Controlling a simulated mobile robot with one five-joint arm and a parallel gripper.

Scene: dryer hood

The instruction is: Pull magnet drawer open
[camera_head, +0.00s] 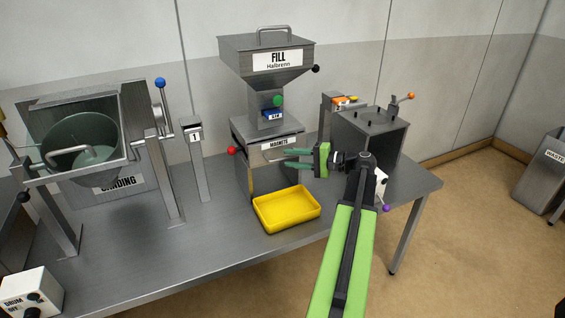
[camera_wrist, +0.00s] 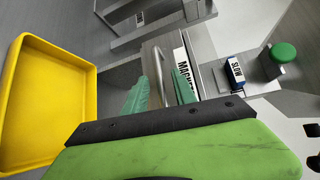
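The magnet drawer (camera_head: 277,144) is the grey front labelled MAGNETS, under the filling hopper. It looks shut. In the wrist view its labelled front (camera_wrist: 183,66) stands ahead, with a curved metal bar handle (camera_wrist: 158,64) on it. My gripper (camera_head: 287,158) points at the drawer front from the right in the head view. Its two teal fingers are apart, and in the wrist view the gripper (camera_wrist: 160,80) has one finger on each side of the handle. No contact with the handle can be made out. The lower end of the handle is partly hidden by my gripper.
A yellow tray (camera_head: 260,217) sits on the table below the drawer. The hopper (camera_head: 267,60) with a green knob (camera_head: 277,101) rises above.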

